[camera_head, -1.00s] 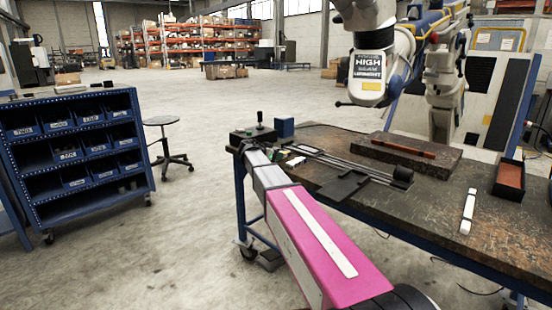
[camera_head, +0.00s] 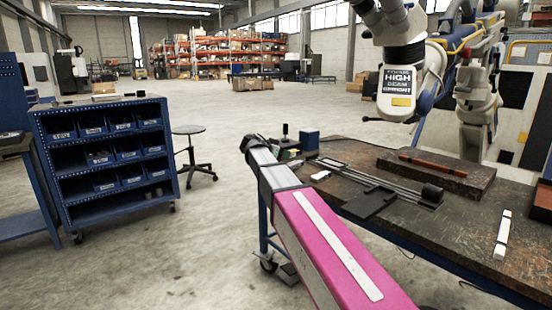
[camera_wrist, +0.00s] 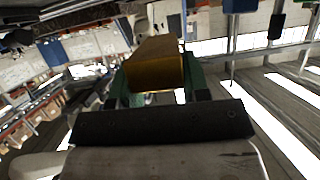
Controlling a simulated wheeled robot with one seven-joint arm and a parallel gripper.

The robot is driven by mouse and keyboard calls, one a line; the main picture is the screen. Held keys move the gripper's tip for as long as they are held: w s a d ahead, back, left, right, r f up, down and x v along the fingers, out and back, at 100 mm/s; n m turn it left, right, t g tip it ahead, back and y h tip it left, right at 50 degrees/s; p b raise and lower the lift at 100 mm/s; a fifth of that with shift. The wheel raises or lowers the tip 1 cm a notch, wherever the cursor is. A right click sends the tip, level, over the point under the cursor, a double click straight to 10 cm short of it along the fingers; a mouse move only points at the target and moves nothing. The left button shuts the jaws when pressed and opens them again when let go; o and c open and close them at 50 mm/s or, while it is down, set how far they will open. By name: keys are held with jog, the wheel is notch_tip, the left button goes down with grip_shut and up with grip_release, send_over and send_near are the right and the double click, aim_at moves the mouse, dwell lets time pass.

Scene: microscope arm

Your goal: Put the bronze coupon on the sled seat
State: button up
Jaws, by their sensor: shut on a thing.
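In the wrist view my gripper (camera_wrist: 155,88) is shut on the bronze coupon (camera_wrist: 152,70), a gold-brown block held between its green fingers. In the head view my pink and grey arm reaches toward the bench's left end; the gripper and coupon cannot be made out there. I cannot tell which part is the seat.
The dark bench (camera_head: 460,225) carries a slab (camera_head: 438,175) with a red-brown bar, a white strip (camera_head: 502,236) and a blue box (camera_head: 310,140).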

jog(key=shift+s+d+n+t, duration=0.1)
jog(key=shift+d+n+t, duration=0.3)
jog(key=shift+d, duration=0.1)
jog(key=d+r+n+t+y, duration=0.5)
jog(key=d+r+n+y, duration=0.3)
jog(key=n+y, duration=0.25)
jog(key=a+f+m+g+h, duration=0.1)
jog(key=a+f+m+h, duration=0.1)
jog(key=w+a+f+m+h, duration=0.1)
jog(key=a+f+m+h, duration=0.1)
jog(key=f+m+h, duration=0.1)
jog(key=a+f+m+g+h, duration=0.1)
jog(key=a+f+m+h, duration=0.1)
jog(key=f, duration=0.1)
jog(key=shift+w+a+f+m+g+h, duration=0.1)
jog(key=shift+w+a+m+g+h, duration=0.15)
jog(key=shift+a+g, duration=0.1)
jog(key=shift+s+a+m+g+h, duration=0.25)
jog(key=shift+a+m+g+h, duration=0.5)
jog(key=shift+m+h, duration=0.3)
jog(key=shift+s+a+r+m+g+h, duration=0.15)
jog(key=shift+s+a+m+g+h, duration=0.15)
jog(key=shift+m+g, duration=0.25)
jog(key=shift+s+a+r+m+g+h, duration=0.1)
jog(key=shift+s+a+m+g+h, duration=0.1)
jog(key=shift+a+m+g+h, duration=0.25)
jog(key=shift+d, duration=0.15)
